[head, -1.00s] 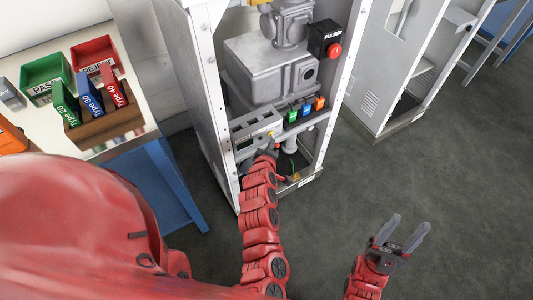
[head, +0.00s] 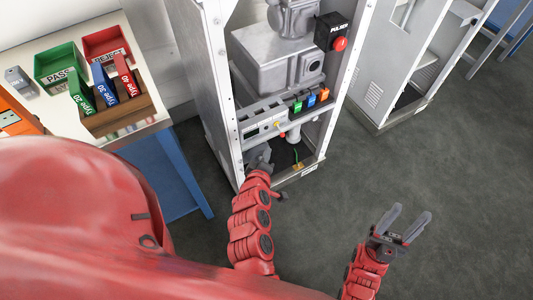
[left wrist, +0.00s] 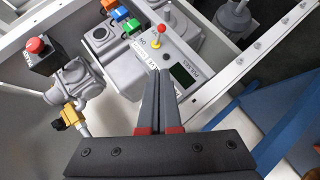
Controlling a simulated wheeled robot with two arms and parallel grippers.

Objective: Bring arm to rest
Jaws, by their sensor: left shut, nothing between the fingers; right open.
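My left arm reaches up to the front of the open dispenser frame (head: 211,85) in the head view. My left gripper (head: 262,155) is shut and empty, just in front of and below the control panel (head: 262,127). In the left wrist view the closed fingers (left wrist: 157,85) point toward the panel with its yellow-and-red switch and dark display (left wrist: 182,75); I cannot tell if they touch it. My right gripper (head: 402,226) is open and empty above the grey floor at the lower right.
A red PULSE button (head: 340,43) sits on the frame's right post. Green, blue and orange buttons (head: 311,100) line the panel shelf. At left a table (head: 45,107) holds a green PASS bin (head: 60,62), a red REJECT bin (head: 106,44) and Type folders.

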